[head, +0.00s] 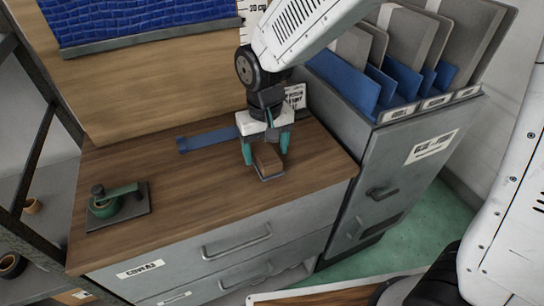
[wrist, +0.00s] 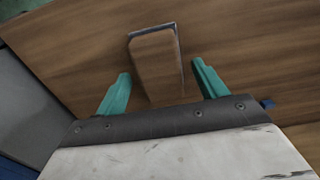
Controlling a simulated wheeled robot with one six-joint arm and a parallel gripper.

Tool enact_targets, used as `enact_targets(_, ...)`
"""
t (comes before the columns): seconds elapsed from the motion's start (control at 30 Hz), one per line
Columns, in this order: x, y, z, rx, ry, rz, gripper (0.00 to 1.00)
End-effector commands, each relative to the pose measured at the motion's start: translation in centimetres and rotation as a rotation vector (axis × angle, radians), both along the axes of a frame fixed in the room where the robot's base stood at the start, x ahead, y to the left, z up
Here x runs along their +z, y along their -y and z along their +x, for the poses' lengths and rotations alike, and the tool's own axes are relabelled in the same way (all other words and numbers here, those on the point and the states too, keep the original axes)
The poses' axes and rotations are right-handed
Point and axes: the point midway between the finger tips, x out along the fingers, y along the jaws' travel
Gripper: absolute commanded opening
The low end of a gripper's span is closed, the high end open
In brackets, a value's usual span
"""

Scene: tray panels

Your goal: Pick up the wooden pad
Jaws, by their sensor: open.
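The wooden pad (head: 267,159) is a small brown block on a thin grey plate on the wooden counter (head: 190,200). In the wrist view the wooden pad (wrist: 158,68) lies between the two teal fingers, with a gap on each side. My gripper (head: 265,158) is above the pad, pointing down, open and empty. In the wrist view my gripper (wrist: 160,85) shows both fingertips spread wide.
A blue strip (head: 208,139) lies behind my gripper. A grey cabinet (head: 410,150) with upright folders stands to the right. The counter between dispenser and pad is clear.

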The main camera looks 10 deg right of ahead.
Motion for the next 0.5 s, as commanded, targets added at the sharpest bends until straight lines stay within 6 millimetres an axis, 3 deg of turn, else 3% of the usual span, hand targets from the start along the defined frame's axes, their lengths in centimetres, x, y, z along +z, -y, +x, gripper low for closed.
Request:
enact_targets(0.13, -1.32, -0.01, -0.04, 0.001, -0.001, 0.000, 0.71)
enact_targets(0.37, -1.41, 0.02, -0.02, 0.000, 0.000, 0.000, 0.71)
enact_targets(0.5, -1.40, 0.07, 0.00, -0.001, 0.000, 0.000, 0.32)
